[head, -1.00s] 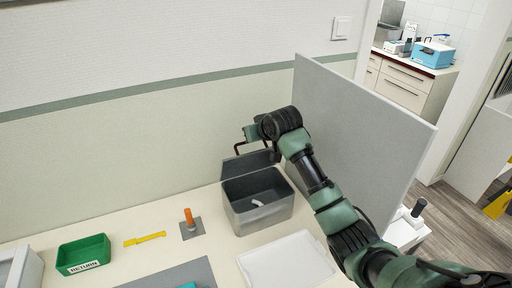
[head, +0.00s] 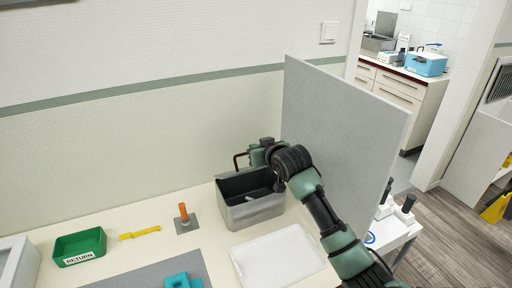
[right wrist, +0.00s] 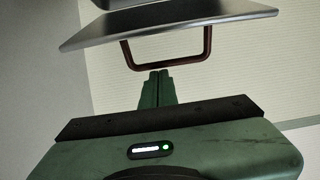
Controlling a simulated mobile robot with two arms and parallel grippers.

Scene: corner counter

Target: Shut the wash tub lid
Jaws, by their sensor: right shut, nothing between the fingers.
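The grey wash tub (head: 252,212) stands on the counter in the head view, its top open and its inside dark. Its lid is raised at the back edge, mostly hard to make out there. In the right wrist view the lid (right wrist: 168,32) is a grey panel seen near edge-on, with a dark red U-shaped handle (right wrist: 166,58). The handle also shows in the head view (head: 238,160). My right gripper (right wrist: 157,76) is shut and empty, its fingertips close to the handle; contact cannot be told. My left gripper is not in view.
A tall grey partition (head: 345,140) stands close right of my right arm. A white tray (head: 278,258) lies in front of the tub. An orange-handled tool (head: 184,212), yellow strip (head: 140,232) and green RETURN bin (head: 80,246) are to the left.

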